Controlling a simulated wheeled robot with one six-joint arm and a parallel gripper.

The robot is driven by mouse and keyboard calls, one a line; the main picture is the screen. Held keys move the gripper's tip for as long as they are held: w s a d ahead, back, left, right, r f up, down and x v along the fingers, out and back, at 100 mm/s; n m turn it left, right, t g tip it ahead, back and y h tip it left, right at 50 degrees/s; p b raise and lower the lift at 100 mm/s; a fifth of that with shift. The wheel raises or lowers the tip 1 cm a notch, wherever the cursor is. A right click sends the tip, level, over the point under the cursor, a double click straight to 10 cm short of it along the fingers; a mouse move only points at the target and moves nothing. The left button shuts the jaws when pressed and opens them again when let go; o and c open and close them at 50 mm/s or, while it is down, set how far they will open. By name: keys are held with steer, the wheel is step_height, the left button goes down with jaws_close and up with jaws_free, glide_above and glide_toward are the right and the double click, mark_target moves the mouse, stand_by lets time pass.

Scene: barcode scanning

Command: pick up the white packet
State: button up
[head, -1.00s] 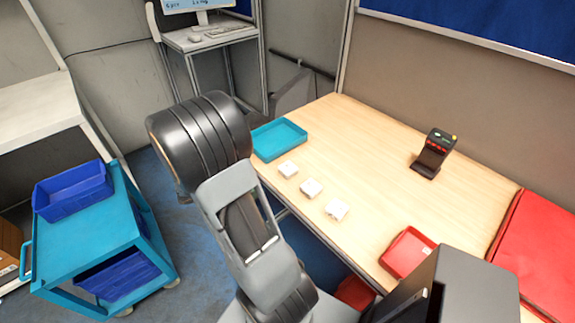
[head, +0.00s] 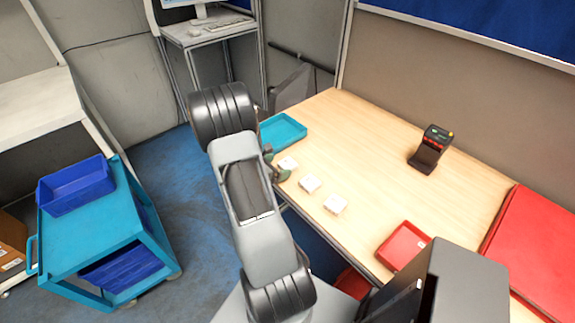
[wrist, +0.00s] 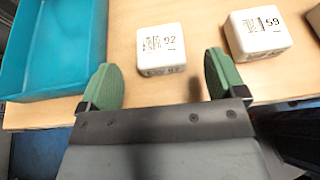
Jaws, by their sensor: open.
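Three small white packets stand in a row along the near edge of the wooden table: a far one (head: 288,163), a middle one (head: 309,184) and a near one (head: 335,204). In the wrist view, the packet marked 92 (wrist: 160,48) lies ahead of my gripper (wrist: 160,78), in line with the gap between its green fingers. The fingers are open and empty, apart from the packet. In the head view my gripper (head: 277,165) is at the table edge by the far packet, partly hidden by my arm.
A teal tray (head: 283,132) lies just beyond the far packet; its wall also shows in the wrist view (wrist: 88,50). A black scanner (head: 429,152) stands farther back. A red tray (head: 403,247) is at the near right. The table middle is clear.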

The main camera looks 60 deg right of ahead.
mark_target(288, 163)
steer(key=shift+p+x, duration=0.35)
steer(key=shift+x, duration=1.5)
steer(key=shift+r, duration=0.1)
steer(key=c, duration=1.1)
steer(key=shift+r, duration=0.1)
